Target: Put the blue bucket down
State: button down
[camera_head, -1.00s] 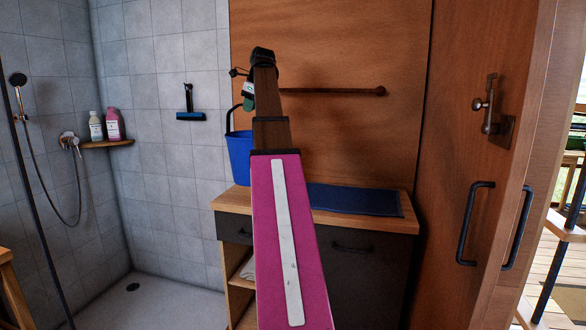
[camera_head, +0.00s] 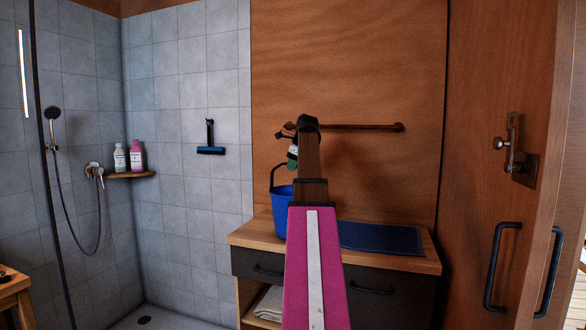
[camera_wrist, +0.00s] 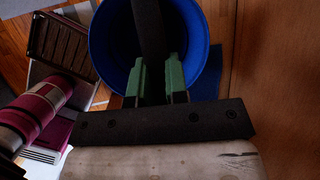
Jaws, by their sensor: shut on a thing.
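The blue bucket (camera_head: 282,218) hangs upright from my gripper (camera_head: 292,160), at the left end of the wooden counter (camera_head: 420,262). Its lower part overlaps the counter top in the head view; I cannot tell whether its base touches. In the wrist view the bucket (camera_wrist: 207,55) is seen from above, and its dark handle (camera_wrist: 149,28) runs between the green fingers of my gripper (camera_wrist: 156,76). The gripper is shut on the handle. My arm hides the bucket's right side in the head view.
A dark blue mat (camera_head: 380,238) lies on the counter right of the bucket. A wooden rail (camera_head: 360,127) is on the wall behind. A shower corner with bottles on a shelf (camera_head: 135,175) is at left; a wooden door (camera_head: 495,200) stands at right.

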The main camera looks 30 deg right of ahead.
jog(key=shift+f, duration=0.55)
jog(key=shift+a+f, duration=0.1)
jog(key=shift+f, duration=0.15)
jog(key=c, duration=1.3)
grip_release()
jog(key=shift+c, duration=0.2)
jog(key=shift+o, duration=1.1)
